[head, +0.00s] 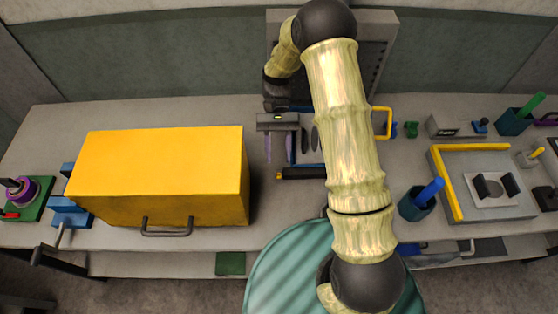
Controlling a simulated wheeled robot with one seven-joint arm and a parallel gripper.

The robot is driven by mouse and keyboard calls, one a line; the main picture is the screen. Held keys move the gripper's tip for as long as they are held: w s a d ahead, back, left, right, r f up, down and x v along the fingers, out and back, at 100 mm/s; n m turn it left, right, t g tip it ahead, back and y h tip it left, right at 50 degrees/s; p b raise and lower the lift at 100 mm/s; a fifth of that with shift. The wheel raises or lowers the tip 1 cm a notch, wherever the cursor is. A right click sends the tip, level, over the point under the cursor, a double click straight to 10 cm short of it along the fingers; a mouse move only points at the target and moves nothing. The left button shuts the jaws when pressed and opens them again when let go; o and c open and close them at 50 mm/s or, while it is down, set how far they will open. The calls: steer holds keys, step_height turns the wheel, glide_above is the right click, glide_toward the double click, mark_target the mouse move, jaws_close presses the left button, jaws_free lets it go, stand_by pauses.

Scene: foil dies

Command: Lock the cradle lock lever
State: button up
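I cannot tell for certain which part is the cradle lock lever. On the right, a grey plate with a yellow L-shaped fence (449,188) carries a pale block with dark jaws (494,188). A small knobbed piece (528,158) is at its upper right. At the far left, a blue fixture (68,212) with a grey handle (60,235) stands partly behind the yellow box. My gripper (279,143) is over the middle of the bench, apart from both. Its fingers are hard to separate from the slim items below, so its opening is unclear.
A large yellow box (160,165) with a front handle fills the bench's left half. A purple-and-green device (35,190) is far left.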

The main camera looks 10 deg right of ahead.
steer(key=shift+r, duration=0.85)
steer(key=shift+s+r, duration=0.1)
steer(key=c, duration=0.6)
steer(key=shift+d+r+t, duration=0.1)
steer(key=shift+d+t, duration=0.15)
steer(key=shift+t, duration=0.05)
jaws_close()
steer(key=s+d+r+t, duration=0.6)
steer(key=d+r+t, duration=0.2)
steer(key=t, duration=0.5)
steer(key=shift+d+n+h, duration=0.4)
steer(key=shift+d, duration=0.7)
